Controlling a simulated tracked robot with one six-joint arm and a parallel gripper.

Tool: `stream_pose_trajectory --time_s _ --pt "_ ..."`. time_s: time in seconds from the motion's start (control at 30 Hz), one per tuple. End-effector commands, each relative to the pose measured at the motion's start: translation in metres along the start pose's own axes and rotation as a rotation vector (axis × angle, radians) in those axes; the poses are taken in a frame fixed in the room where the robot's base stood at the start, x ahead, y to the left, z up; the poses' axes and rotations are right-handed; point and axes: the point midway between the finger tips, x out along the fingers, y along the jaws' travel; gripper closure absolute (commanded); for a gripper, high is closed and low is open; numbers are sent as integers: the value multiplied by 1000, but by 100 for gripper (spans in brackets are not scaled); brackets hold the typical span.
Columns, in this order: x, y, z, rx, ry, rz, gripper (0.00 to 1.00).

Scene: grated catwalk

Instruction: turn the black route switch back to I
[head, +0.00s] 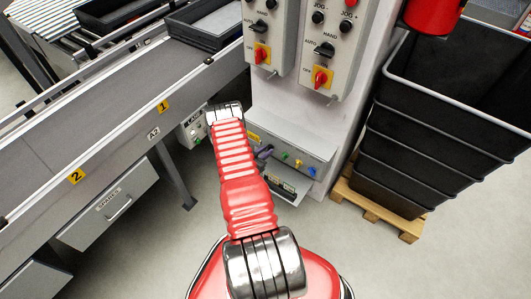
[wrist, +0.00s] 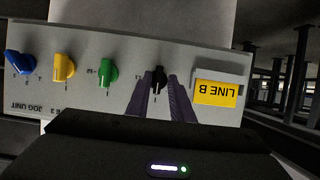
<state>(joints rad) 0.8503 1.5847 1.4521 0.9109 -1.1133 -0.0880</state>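The black route switch (wrist: 158,80) is a small knob on a grey panel in the wrist view, which shows the panel upside down. It sits between a green knob and a yellow "LINE B" label (wrist: 216,92). My gripper (wrist: 160,78) is open, with one purple finger on each side of the black switch. I cannot tell whether the fingertips touch it. Small marks stand beside and below the switch, but its exact setting is hard to read. In the head view my gripper (head: 264,153) is at the low panel, and my red arm hides the black switch.
On the same panel are green (wrist: 107,74), yellow (wrist: 64,68) and blue (wrist: 19,64) knobs. Above it stand boxes with red switches (head: 321,77). A conveyor (head: 115,95) runs at left. Black crates (head: 420,140) are stacked on a pallet at right.

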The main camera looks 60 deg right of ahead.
Motion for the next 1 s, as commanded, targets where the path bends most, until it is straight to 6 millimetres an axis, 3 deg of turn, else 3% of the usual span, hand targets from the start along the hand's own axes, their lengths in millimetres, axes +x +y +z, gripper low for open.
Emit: stream_pose_trajectory --time_s 0.57,0.77,1.0 --pt "-4 2 1 0 -1 4 72" --pt "-24 1 0 -1 -1 3 72" --pt "-65 0 1 -2 -1 2 72"
